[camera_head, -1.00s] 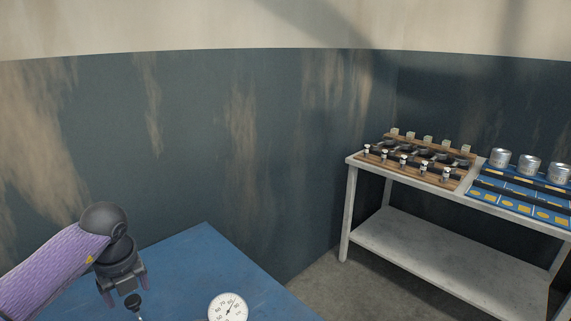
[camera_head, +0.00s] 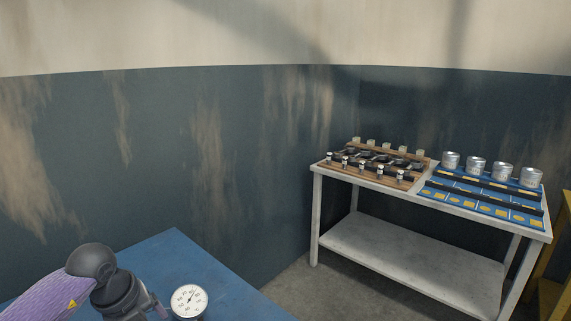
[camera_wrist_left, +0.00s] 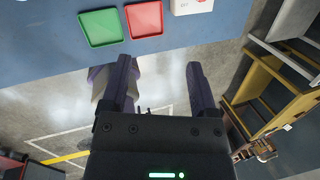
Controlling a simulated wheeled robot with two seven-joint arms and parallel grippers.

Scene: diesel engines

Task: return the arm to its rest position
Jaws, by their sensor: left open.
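My left arm comes in from the lower left of the head view, with its purple forearm and dark wrist (camera_head: 116,292) over the blue table (camera_head: 170,251). Its fingertips are cut off or hidden at the bottom edge there. In the left wrist view my left gripper (camera_wrist_left: 160,80) is open, with two dark fingers apart and nothing between them. The floor and the edge of the blue table (camera_wrist_left: 40,54) show beyond it. My right gripper is in neither view.
A white dial gauge (camera_head: 189,301) is on the blue table, right of my wrist. A green tray (camera_wrist_left: 101,27) and a red tray (camera_wrist_left: 144,19) lie on the blue surface. A grey bench (camera_head: 405,262) at the right bears a wooden rack (camera_head: 350,171), a blue mat and several metal cylinders.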

